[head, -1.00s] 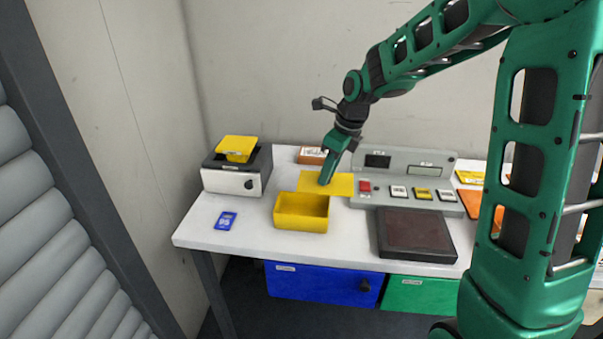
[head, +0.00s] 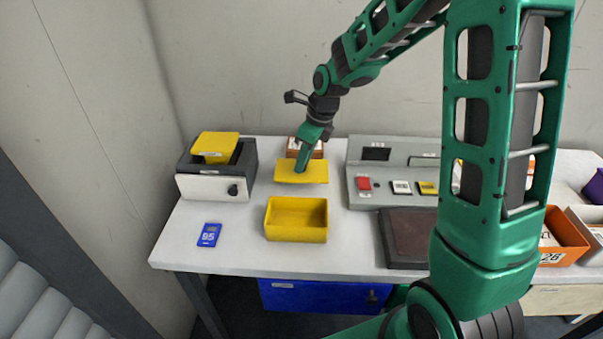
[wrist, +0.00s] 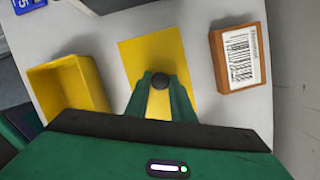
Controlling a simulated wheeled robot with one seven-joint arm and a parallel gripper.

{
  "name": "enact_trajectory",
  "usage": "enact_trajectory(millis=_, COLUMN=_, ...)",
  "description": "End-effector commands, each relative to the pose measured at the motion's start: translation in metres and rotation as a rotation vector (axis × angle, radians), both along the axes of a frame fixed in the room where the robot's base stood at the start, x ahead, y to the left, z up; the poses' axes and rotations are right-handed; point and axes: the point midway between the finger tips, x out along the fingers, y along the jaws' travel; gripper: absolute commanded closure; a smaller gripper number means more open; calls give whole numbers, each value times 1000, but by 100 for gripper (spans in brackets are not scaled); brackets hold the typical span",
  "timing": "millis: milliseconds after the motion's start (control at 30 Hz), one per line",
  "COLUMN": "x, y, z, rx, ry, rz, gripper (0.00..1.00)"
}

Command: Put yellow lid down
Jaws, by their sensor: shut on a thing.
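The yellow lid (head: 317,173) is a flat panel behind the open yellow box (head: 297,234) in the head view. My gripper (head: 301,170) is above the lid's middle, pointing down. In the wrist view my gripper (wrist: 160,88) is shut on the dark round knob (wrist: 160,81) of the yellow lid (wrist: 140,52). I cannot tell whether the lid touches the table or hangs just above it. The yellow box (wrist: 67,92) is open and empty, to the left of the lid in the wrist view.
An orange-brown box with a barcode (wrist: 239,57) stands close beside the lid. A grey console (head: 360,199) is to the right, with a dark pad (head: 410,235) before it. A grey-and-white machine (head: 213,187) bearing a yellow piece and a blue card (head: 209,235) are left. White table is free around the yellow box.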

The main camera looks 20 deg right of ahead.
Motion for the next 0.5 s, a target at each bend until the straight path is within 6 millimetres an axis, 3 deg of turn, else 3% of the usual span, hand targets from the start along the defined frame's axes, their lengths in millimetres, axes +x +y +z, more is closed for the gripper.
enact_trajectory(millis=500, x=0, y=-4, z=-44, rx=-1, ry=-1, rz=-6, gripper=100)
